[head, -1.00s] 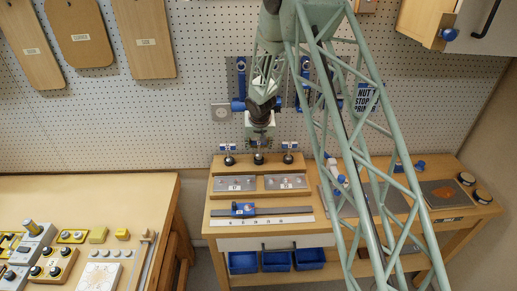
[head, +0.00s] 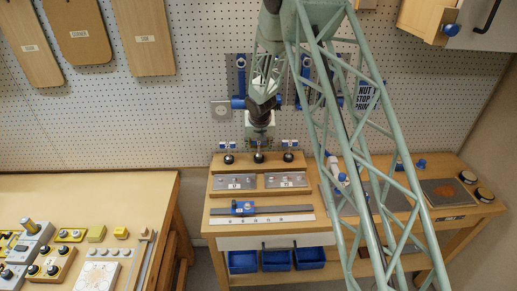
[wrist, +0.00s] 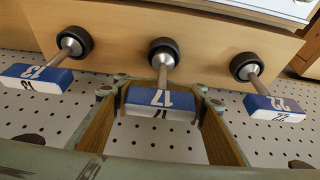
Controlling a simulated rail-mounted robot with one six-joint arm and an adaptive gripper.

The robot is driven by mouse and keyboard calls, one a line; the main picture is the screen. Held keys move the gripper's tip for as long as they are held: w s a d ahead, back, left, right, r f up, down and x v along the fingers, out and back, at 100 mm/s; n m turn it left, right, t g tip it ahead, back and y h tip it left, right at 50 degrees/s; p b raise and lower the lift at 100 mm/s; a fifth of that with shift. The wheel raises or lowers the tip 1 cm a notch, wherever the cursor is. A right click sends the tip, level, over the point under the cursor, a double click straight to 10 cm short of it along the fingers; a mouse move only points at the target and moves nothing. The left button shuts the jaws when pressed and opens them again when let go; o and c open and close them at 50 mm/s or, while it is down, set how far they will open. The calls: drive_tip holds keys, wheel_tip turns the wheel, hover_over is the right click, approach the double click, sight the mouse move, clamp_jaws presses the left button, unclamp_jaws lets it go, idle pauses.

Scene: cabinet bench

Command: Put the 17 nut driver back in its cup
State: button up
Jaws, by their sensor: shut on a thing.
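The 17 nut driver (wrist: 160,102) has a blue and white handle block marked 17. My gripper (wrist: 158,98) is shut on this block, one finger on each side. The driver's shaft runs to the middle black cup (wrist: 163,50) on the wooden rack, and its end is hidden inside the cup's rim; how deep it sits I cannot tell. In the head view my gripper (head: 260,133) is over the middle cup (head: 259,157).
The 13 driver (wrist: 37,77) and the 22 driver (wrist: 273,107) stand in cups on either side, close to my fingers. The pegboard (head: 200,110) is just behind. Metal plates (head: 235,182) lie in front of the rack, with blue bins (head: 276,259) below.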

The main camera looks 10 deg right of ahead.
drive_tip(key=o, duration=1.6)
drive_tip(key=shift+c, duration=0.2)
drive_tip(key=shift+r+p, duration=0.2)
drive_tip(key=shift+p, duration=0.15)
drive_tip(key=shift+r+p, duration=0.45)
drive_tip(key=shift+p, duration=0.15)
drive_tip(key=v, duration=1.1)
drive_tip(key=shift+s+r, duration=0.15)
drive_tip(key=shift+r, duration=0.2)
